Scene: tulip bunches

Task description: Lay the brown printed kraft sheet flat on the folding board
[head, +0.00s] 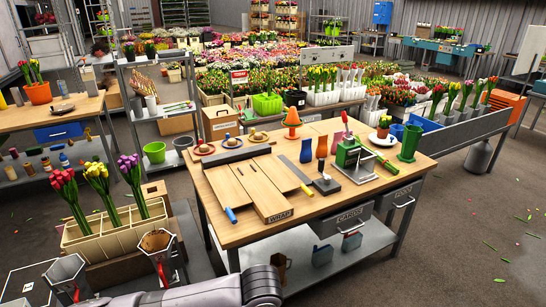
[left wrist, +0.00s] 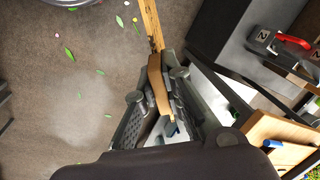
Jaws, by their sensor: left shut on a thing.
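In the left wrist view my left gripper (left wrist: 160,95) is shut on a thin tan-brown piece. It looks like the kraft sheet (left wrist: 152,28) seen nearly edge-on, running up out of the picture; its printed face is not clear. My left arm crosses the bottom of the head view, but its gripper is hidden there. The gripper is off the board, with floor behind it. My right gripper is in neither view.
A tulip crate (head: 120,232) stands at the left.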

